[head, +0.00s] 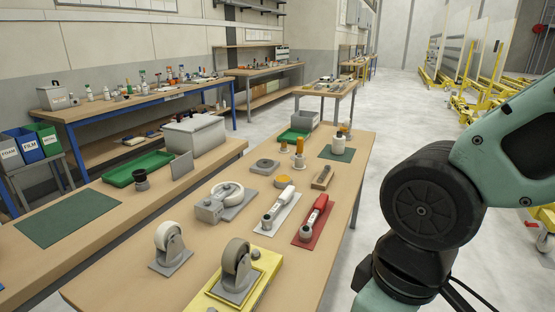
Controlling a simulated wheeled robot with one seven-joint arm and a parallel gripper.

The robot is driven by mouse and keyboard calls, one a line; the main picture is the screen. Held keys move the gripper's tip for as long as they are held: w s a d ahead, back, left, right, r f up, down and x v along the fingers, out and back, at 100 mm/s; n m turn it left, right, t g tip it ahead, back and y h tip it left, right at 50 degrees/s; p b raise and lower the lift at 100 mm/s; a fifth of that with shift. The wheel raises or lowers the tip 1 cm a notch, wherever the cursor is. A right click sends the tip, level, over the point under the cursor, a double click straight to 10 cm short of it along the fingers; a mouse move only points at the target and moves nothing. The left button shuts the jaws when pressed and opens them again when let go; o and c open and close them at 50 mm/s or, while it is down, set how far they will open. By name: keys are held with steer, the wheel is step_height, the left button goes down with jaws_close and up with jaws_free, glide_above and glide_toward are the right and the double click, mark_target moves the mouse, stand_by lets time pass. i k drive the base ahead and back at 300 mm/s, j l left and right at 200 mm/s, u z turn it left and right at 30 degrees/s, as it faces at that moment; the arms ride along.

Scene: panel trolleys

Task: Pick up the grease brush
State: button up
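I cannot make out the grease brush with certainty. A small brown, elongated wooden piece (323,178) lies on the near workbench (330,240), right of the middle, and may be a brush. My gripper is out of view. Only upper links of my arm show at the right, beside the bench, and they hide part of the floor there.
Two caster wheels (169,246) (237,262) stand at the bench's near end. A red-handled tool (313,217) and a white-handled tool (278,206) lie on mats. A grey box (194,134) and green tray (138,168) are on the left bench. Floor behind is open.

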mark_target(299, 150)
steer(key=i+u, duration=0.1)
steer(key=u, duration=0.3)
steer(key=l+u, duration=0.15)
steer(key=u, duration=0.2)
steer(key=i+l+u, duration=0.1)
steer(key=u, duration=0.3)
steer(key=i+l+u, duration=0.3)
steer(key=l, duration=0.4)
steer(key=l+u, duration=0.3)
steer(key=l, duration=0.35)
steer(key=l+u, duration=0.3)
steer(key=l, duration=0.45)
steer(key=i+l, duration=0.1)
steer(key=l, duration=1.7)
steer(key=u, duration=0.05)
